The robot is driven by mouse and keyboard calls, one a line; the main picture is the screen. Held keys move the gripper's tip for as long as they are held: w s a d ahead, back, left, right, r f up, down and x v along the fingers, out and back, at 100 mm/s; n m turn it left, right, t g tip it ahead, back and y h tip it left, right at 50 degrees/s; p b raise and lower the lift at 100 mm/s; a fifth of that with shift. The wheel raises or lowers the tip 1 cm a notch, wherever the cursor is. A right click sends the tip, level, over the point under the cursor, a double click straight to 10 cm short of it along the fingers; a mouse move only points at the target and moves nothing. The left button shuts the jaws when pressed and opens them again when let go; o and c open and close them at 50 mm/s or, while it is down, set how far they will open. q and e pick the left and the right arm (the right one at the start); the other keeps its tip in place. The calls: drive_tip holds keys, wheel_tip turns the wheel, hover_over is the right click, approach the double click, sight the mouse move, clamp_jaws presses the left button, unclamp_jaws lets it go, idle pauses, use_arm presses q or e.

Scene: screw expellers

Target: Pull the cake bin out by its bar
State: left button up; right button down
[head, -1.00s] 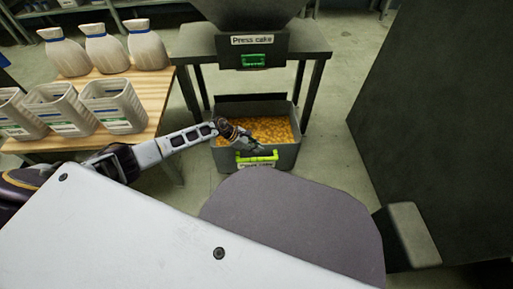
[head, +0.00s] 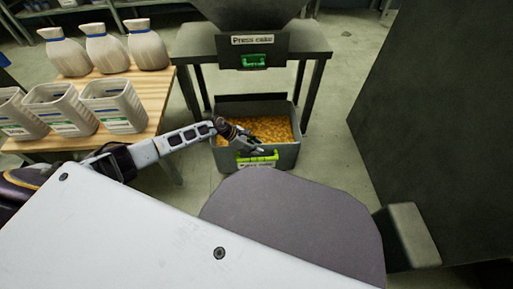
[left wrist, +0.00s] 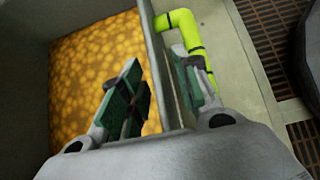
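The cake bin (head: 285,155) is a grey open box full of yellow-brown press cake (head: 272,128). It stands on the floor at the front of a dark stand. Its bright yellow-green bar (head: 258,158) is on the front wall, above a label; the bar also shows in the left wrist view (left wrist: 181,22). My left gripper (head: 258,147) is open at the bin's front rim. In the left wrist view, the fingers (left wrist: 162,92) straddle the front wall: one is over the cake, the other is outside and hides part of the bar. Contact cannot be told. My right gripper is not in view.
The dark stand (head: 318,66) with a press cake chute and green handle rises behind the bin. A wooden table (head: 160,88) with white jugs and containers is at left. A large dark cabinet (head: 440,110) is at right. Some floor beside the bin is clear.

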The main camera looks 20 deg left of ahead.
use_arm(q)
drive_tip(key=shift+v, duration=5.5)
drive_tip(key=shift+s, duration=0.15)
